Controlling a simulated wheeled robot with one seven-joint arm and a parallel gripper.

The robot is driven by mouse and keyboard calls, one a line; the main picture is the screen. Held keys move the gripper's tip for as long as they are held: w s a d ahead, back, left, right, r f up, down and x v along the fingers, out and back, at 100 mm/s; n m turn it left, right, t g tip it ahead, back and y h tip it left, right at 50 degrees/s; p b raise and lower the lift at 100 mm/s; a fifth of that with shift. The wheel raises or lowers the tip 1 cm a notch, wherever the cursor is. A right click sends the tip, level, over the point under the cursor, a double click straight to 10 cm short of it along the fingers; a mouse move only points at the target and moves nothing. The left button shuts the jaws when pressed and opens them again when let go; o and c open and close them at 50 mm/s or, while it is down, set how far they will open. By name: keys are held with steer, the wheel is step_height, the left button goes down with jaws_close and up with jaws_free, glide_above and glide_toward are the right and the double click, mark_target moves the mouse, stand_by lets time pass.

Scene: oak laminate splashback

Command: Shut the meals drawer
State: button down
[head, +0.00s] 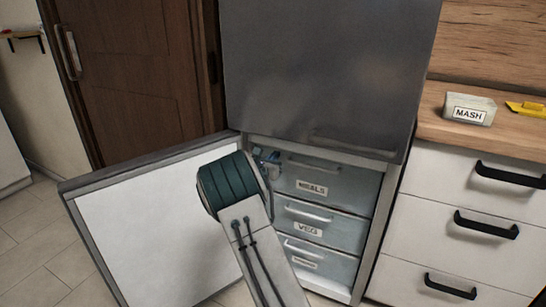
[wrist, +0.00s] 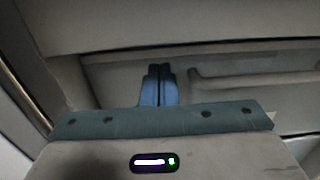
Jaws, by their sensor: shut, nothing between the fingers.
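The meals drawer (head: 345,190) is the top, grey-blue drawer in the open lower compartment of the fridge-freezer, with a white "MEALS" label and a bar handle. Its front looks nearly in line with the drawer below; any small gap is hard to tell. My gripper (head: 268,160) is at the upper left of this drawer's front, partly hidden by my wrist. In the wrist view my gripper's blue fingers (wrist: 157,72) are shut and empty, pointing at the drawer front left of its handle (wrist: 250,84). I cannot tell whether they touch it.
The veg drawer (head: 320,227) and a third drawer (head: 305,262) sit below. The open freezer door (head: 150,220) stands left of my arm. The closed upper door (head: 325,75) is above. A counter with a "MASH" box (head: 469,108) and handled drawers (head: 460,240) is at right.

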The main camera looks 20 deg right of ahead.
steer(key=w+a+p+v, duration=0.1)
steer(key=p+v, duration=0.1)
steer(key=v, duration=1)
steer(key=s+d+r+m+g+y+p, duration=0.1)
steer(key=s+d+r+m+g+p, duration=0.35)
steer(key=s+r+m+p, duration=0.45)
steer(key=s+d+r+m+g+y+p, duration=0.1)
steer(key=s+d+r+m+g+p, duration=0.35)
steer(key=s, duration=0.75)
steer(key=s+a+r+m+y+p, duration=1.1)
steer(key=s+a+r+m+p, duration=0.2)
steer(key=s+r, duration=0.5)
steer(key=shift+s+a+r+g+p, duration=0.15)
steer(key=shift+s+a+g+p, duration=0.3)
steer(key=shift+s+a, duration=0.45)
steer(key=shift+w+a, duration=0.15)
steer(key=shift+a, duration=0.1)
